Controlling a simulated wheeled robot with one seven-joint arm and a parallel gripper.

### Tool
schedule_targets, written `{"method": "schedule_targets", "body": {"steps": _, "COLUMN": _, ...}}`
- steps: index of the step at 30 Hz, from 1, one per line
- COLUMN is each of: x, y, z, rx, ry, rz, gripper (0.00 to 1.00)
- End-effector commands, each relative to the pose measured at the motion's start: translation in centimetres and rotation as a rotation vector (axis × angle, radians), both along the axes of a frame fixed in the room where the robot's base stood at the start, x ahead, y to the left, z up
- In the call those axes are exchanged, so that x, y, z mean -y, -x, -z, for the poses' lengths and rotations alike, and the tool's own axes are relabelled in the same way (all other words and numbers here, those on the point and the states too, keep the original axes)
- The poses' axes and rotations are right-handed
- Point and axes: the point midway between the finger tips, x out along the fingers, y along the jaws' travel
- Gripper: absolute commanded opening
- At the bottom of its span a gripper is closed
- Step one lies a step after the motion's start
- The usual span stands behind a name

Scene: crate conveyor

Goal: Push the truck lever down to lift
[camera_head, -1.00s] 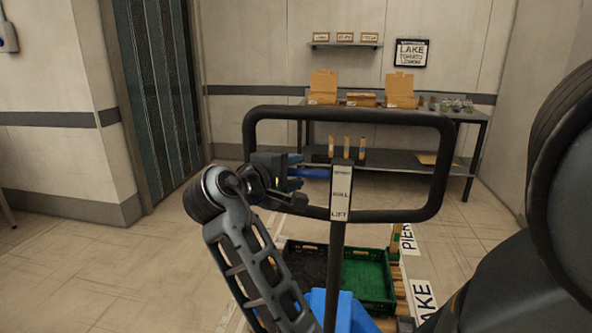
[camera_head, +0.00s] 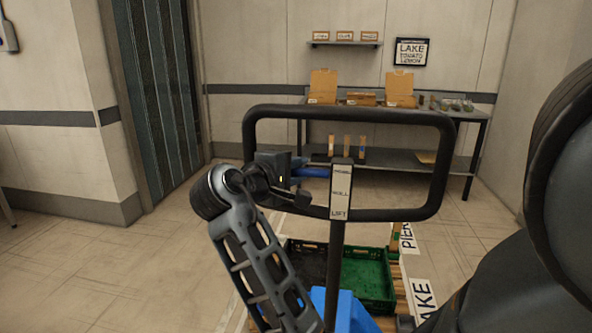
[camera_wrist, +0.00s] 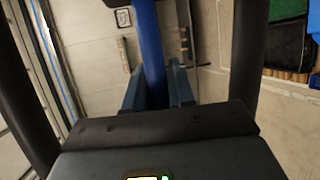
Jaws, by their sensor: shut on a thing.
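The truck's blue lever (camera_head: 314,172) sticks out to the left of the post, inside the black handle loop (camera_head: 350,112). A white label (camera_head: 340,192) on the post reads ROLL in the middle and LIFT at the bottom. My gripper (camera_head: 298,180) reaches in from the left and is shut on the lever. In the wrist view the blue lever (camera_wrist: 150,45) runs down between the two fingers of my gripper (camera_wrist: 157,88). The exact contact is hidden behind the gripper body.
The handle loop's bars surround my gripper closely. Below, the blue truck body (camera_head: 345,312) stands by a green crate (camera_head: 375,298) and a dark crate (camera_head: 303,243). A table (camera_head: 400,160) with cardboard boxes stands at the back wall. Open floor lies to the left.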

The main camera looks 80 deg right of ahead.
Motion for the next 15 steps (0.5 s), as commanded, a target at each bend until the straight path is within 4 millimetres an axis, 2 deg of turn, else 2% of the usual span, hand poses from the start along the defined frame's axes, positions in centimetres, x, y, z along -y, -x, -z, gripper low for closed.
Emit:
{"method": "schedule_targets", "body": {"steps": 10, "x": -0.01, "y": 0.01, "z": 0.01, "rx": -0.014, "ry": 0.0, "rz": 0.0, "gripper": 0.0}}
{"method": "schedule_targets", "body": {"steps": 15, "x": -0.04, "y": 0.13, "z": 0.58, "rx": -0.123, "ry": 0.004, "rz": 0.0, "gripper": 0.0}}
